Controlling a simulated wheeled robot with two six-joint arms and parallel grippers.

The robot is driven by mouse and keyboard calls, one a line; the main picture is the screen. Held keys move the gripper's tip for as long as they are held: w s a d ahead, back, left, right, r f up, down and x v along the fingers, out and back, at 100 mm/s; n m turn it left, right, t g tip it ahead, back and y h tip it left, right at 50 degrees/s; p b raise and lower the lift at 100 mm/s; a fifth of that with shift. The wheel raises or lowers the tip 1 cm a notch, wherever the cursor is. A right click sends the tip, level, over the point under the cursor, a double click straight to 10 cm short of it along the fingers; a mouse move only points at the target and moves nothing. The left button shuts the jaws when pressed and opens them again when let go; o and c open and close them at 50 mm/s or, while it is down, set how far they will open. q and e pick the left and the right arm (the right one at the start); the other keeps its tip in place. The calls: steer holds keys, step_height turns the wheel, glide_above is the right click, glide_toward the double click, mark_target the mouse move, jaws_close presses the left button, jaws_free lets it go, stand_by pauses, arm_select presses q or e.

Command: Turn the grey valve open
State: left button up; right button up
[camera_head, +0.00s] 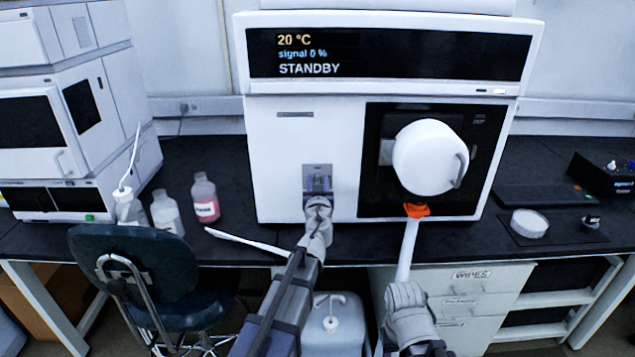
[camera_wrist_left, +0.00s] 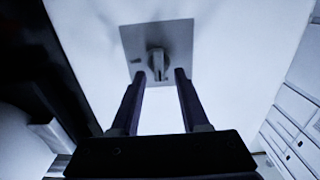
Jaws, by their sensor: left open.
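The grey valve (camera_head: 318,181) is a small knob on a square metal plate on the white instrument's front, left of the black panel. In the left wrist view the valve's knob (camera_wrist_left: 157,65) stands out from its plate, its lever pointing roughly along my fingers. My left gripper (camera_wrist_left: 160,75) is open, with its two dark fingers on either side of the knob's lower end. I cannot tell whether they touch it. In the head view my left gripper (camera_head: 318,194) partly covers the valve. My right wrist is at the lower right, below a white rod with an orange end (camera_head: 415,210); its jaws cannot be made out.
The instrument's display (camera_head: 385,55) reads 20 °C, signal 0 %, STANDBY. A round white door (camera_head: 430,157) with a handle juts out from the black panel. Several bottles, one with pink liquid (camera_head: 205,198), stand left. A chair (camera_head: 135,262) is before the bench.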

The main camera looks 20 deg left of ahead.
arm_select(q)
steer(key=shift+c, duration=0.3)
jaws_close()
stand_by(0.5)
steer(key=m, duration=0.4)
steer(key=shift+d, duration=0.25)
steer(key=m, duration=0.4)
steer(key=shift+w+d+f+m, duration=0.1)
steer(key=shift+d+f+m, duration=0.15)
steer(key=shift+m, duration=0.05)
steer(key=m, duration=0.3)
steer(key=m+b, duration=0.1)
steer(key=shift+d+f, duration=0.15)
steer(key=shift+f, duration=0.1)
steer(key=shift+d+f+m, duration=0.1)
steer(key=shift+f+m, duration=0.05)
steer(key=shift+m, duration=1.2)
steer(key=shift+f+m, duration=0.1)
steer(key=shift+m, duration=1.25)
